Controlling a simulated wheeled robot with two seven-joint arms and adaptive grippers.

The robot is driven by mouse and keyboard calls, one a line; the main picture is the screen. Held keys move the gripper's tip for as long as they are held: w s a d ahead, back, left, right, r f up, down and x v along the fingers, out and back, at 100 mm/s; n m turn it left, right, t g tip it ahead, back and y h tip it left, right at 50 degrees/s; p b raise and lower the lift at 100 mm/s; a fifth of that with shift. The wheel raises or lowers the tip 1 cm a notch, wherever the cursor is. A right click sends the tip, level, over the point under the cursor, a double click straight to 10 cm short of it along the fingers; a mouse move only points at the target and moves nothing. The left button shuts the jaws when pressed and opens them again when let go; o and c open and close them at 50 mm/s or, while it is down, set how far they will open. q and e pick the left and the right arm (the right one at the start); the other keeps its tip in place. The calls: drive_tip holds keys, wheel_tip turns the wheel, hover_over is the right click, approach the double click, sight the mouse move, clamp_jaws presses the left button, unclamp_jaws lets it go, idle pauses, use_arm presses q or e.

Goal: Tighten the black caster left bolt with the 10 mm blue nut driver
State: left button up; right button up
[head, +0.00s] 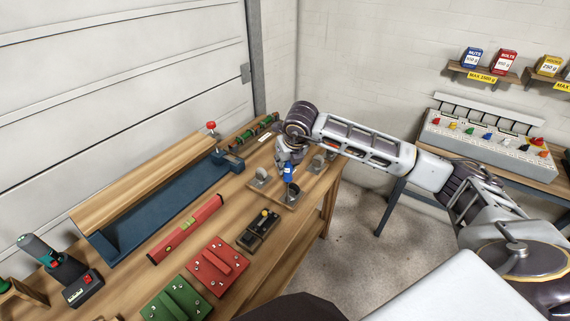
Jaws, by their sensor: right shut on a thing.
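My right gripper (287,161) is above the far end of the workbench, pointing down. It is shut on the blue nut driver (288,171), which it holds roughly upright. The driver's lower end is at or just above a dark caster (292,190) on a plate. That appears to be the black caster; its bolts are too small to make out, and I cannot tell whether the driver touches the left one. Two grey casters (261,176) (317,163) stand on either side. My left gripper is not in view.
A rack of coloured drivers (487,138) stands at right.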

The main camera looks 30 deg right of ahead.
drive_tip(key=m+h, duration=0.1)
drive_tip(key=m, duration=0.2)
drive_tip(key=shift+d, duration=0.2)
wheel_tip(320, 180, up, 7)
drive_tip(key=p, duration=0.2)
drive_tip(key=shift+p, duration=0.3)
idle(0.8)
idle(0.4)
